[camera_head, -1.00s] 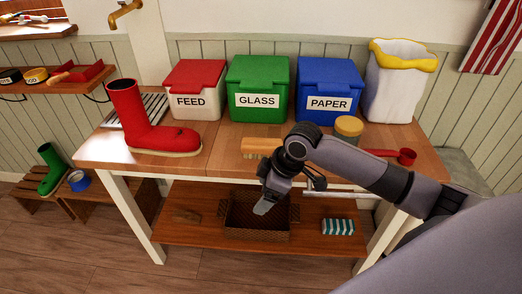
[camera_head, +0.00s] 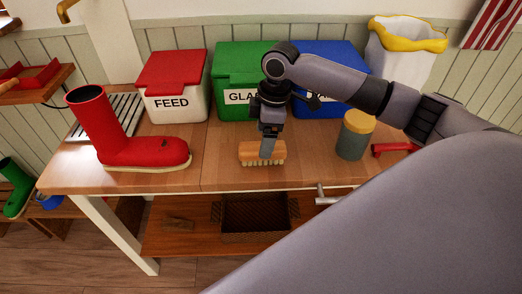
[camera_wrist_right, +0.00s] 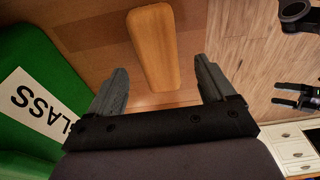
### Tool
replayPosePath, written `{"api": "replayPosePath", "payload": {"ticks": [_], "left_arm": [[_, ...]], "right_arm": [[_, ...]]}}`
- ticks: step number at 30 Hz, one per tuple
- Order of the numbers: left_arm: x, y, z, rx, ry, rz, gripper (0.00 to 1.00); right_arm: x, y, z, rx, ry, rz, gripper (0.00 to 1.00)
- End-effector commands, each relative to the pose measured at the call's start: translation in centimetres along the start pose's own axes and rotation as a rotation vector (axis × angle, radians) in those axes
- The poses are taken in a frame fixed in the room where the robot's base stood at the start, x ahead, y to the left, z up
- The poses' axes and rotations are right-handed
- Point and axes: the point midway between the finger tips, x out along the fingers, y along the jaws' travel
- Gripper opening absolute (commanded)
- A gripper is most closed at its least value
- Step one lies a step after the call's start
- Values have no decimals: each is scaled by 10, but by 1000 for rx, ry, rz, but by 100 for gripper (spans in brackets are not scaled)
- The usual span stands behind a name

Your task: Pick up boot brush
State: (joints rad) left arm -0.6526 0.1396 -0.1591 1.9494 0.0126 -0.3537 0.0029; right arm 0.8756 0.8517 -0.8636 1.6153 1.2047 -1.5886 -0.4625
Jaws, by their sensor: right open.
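The boot brush (camera_head: 262,152) has an orange-brown wooden back and pale bristles, and stands bristles down on the table near its front edge. In the right wrist view the brush back (camera_wrist_right: 154,45) lies beyond and between the two fingers. My right gripper (camera_head: 267,154) points down at the brush in the head view, its fingers overlapping the brush there.
A red boot (camera_head: 140,152) stands to the left on the table (camera_head: 215,172). The FEED bin (camera_head: 172,88), the GLASS bin (camera_head: 230,75) and a jar (camera_head: 354,137) with a yellow lid stand around the arm. A wicker basket (camera_head: 255,231) sits on the shelf below.

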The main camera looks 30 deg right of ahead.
Motion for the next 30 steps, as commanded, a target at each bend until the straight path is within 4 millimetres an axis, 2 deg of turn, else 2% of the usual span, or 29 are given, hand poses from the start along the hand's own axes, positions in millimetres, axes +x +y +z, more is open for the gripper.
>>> {"api": "replayPosePath", "payload": {"ticks": [3, 7, 16, 17, 21, 22, 30], "left_arm": [[0, 0, 0, 0, -1, 0, 100], [0, 0, 0, 0, -1, 0, 100], [0, 0, 0, 0, 0, 0, 100], [0, 0, 0, 0, 0, 0, 100], [1, 0, -1, 0, 2, 0, 100], [1, 0, -1, 0, 2, 0, 100], [1, 0, -2, 0, 4, 0, 100]], "right_arm": [[20, 0, 2, 0, -3, -3, 83], [36, 0, 2, -1, -1, -1, 83], [41, 0, 2, -1, -1, 1, 83], [41, 0, 2, -1, -1, 2, 76], [41, 0, 2, -1, -1, 1, 31], [41, 0, 2, -1, -1, 1, 25], [40, 1, 1, -1, 0, 2, 25]]}}
